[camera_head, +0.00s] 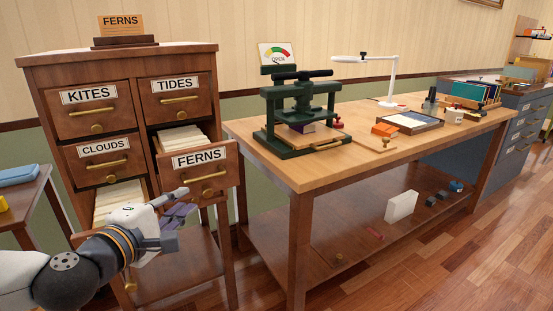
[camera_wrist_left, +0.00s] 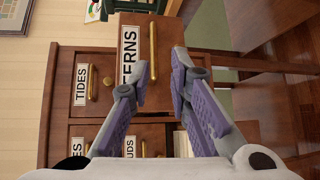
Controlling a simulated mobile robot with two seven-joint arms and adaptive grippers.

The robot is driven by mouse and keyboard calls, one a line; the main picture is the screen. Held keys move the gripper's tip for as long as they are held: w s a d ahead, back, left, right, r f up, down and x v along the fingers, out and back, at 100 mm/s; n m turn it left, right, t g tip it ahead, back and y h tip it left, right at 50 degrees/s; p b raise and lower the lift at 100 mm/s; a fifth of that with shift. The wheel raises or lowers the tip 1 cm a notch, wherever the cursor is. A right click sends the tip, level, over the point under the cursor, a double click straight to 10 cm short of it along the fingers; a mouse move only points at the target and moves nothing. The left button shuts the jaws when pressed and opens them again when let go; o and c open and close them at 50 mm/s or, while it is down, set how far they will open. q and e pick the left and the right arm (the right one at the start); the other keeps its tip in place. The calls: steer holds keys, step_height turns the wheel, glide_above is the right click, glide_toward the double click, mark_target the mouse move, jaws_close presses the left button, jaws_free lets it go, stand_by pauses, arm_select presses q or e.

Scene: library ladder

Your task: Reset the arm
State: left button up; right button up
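My left gripper (camera_head: 182,212) is in front of the wooden card cabinet (camera_head: 126,53), just below and left of the pulled-out FERNS drawer (camera_head: 205,170). In the left wrist view its two purple-padded fingers (camera_wrist_left: 160,83) are apart with nothing between them. The FERNS drawer front with its brass handle (camera_wrist_left: 152,50) shows beyond the fingertips; I cannot tell the exact gap. My left arm (camera_head: 85,265) reaches in from the lower left. A lower-left drawer with cards (camera_head: 117,199) is also open, its front hidden behind my arm. My right gripper is not in view.
The KITES (camera_head: 88,107), TIDES (camera_head: 179,98) and CLOUDS (camera_head: 104,160) drawers are shut. A workbench (camera_head: 310,172) with a green press (camera_head: 300,110) stands right of the cabinet. A small side table (camera_head: 22,192) stands at left. Floor at the lower right is clear.

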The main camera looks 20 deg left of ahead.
arm_select(q)
steer(key=s+d+f+m+g+h+p, duration=0.2)
steer(key=s+d+f+m+g, duration=0.35)
steer(key=s+f, duration=0.35)
steer(key=s+d+f+m+g+h+p, duration=0.1)
steer(key=s+d+f+m+g+h, duration=0.1)
steer(key=s+d+f+m+g, duration=0.6)
steer(key=s+a+f+m+g+y+p, duration=0.1)
steer(key=s+f+m+g, duration=0.1)
steer(key=s, duration=0.9)
steer(key=s+a+f+m+g+y+p, duration=0.1)
steer(key=s+f, duration=0.5)
steer(key=s, duration=0.6)
steer(key=m+g+y, duration=0.1)
steer(key=m+g, duration=0.1)
steer(key=m, duration=0.1)
steer(key=shift+s+f, duration=0.25)
steer(key=shift+f, duration=0.05)
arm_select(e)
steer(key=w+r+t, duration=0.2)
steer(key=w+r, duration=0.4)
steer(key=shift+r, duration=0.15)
